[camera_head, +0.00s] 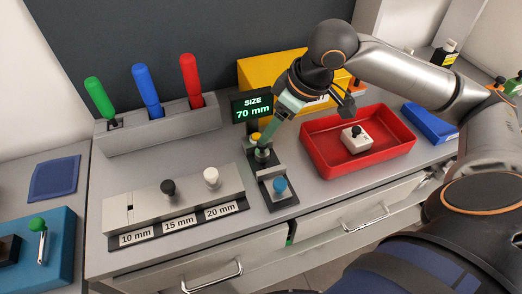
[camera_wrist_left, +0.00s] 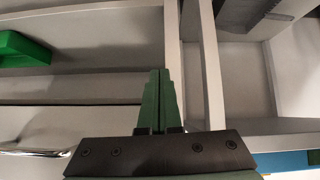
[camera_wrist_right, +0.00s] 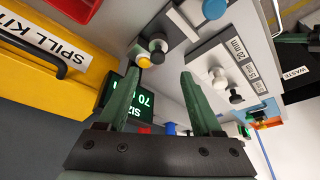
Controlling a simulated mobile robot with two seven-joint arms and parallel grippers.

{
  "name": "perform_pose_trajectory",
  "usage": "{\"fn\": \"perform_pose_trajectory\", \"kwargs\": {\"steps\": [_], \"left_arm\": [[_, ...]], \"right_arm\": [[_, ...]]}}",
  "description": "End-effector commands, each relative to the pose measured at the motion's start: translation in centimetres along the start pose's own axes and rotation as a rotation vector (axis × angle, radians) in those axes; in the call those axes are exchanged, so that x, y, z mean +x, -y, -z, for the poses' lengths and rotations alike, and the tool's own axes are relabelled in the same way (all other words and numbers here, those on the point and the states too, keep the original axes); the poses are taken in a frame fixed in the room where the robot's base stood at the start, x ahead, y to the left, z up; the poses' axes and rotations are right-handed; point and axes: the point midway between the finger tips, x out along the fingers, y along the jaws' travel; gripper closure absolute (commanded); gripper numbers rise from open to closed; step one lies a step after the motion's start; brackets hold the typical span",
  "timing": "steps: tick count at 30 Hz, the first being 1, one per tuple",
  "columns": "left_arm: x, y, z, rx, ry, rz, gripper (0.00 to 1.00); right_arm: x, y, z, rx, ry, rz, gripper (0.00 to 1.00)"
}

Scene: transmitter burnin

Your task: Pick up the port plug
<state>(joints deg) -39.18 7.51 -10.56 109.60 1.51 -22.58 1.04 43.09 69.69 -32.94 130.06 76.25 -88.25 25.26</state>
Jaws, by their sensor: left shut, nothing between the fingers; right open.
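Nothing in view is labelled as the port plug. Knobbed pieces, one black (camera_head: 168,188) and one white (camera_head: 211,177), stand in the grey size rack (camera_head: 120,208) in the head view. A small dark fixture (camera_head: 270,170) beside the rack carries a yellow-topped part (camera_head: 256,136), a grey knob (camera_head: 261,154) and a blue knob (camera_head: 280,185). My right gripper (camera_head: 268,129) is over this fixture. In the right wrist view its fingers (camera_wrist_right: 159,76) are open and empty, with the yellow top (camera_wrist_right: 143,62) just past the tips.
A display (camera_head: 252,106) reading 70 mm stands behind the fixture. A red tray (camera_head: 318,165) right of it holds a white block with a black knob (camera_head: 356,140). A yellow spill kit (camera_head: 262,70) is behind. Green, blue and red handles stand in a rear holder (camera_head: 155,130).

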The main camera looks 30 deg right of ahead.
Motion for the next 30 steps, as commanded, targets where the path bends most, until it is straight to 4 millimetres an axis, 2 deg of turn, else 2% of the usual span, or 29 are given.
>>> {"fn": "perform_pose_trajectory", "kwargs": {"steps": [1,8,16,25,26,30], "left_arm": [[0.2,0.0,-0.2,0.0,0.0,0.0,1.0],[0.4,0.0,-0.3,0.0,-0.001,0.0,1.0],[0.9,0.1,-0.6,0.001,-0.005,0.001,1.0],[0.9,0.1,-0.5,0.001,-0.007,0.001,1.0],[0.9,0.1,-0.5,0.001,-0.007,0.001,1.0],[0.9,0.1,-0.5,0.001,-0.007,0.001,1.0]], "right_arm": [[0.9,0.0,0.0,0.0,0.001,0.002,0.33],[2.6,-0.1,-0.1,-0.001,0.001,0.001,0.33],[6.4,-0.3,-0.2,-0.001,0.0,0.002,0.33],[6.9,-0.4,-0.1,-0.002,-0.002,0.0,0.33],[6.9,-0.4,-0.1,-0.002,-0.002,0.0,0.35],[6.9,-0.4,-0.1,-0.002,-0.001,0.0,0.5]]}}
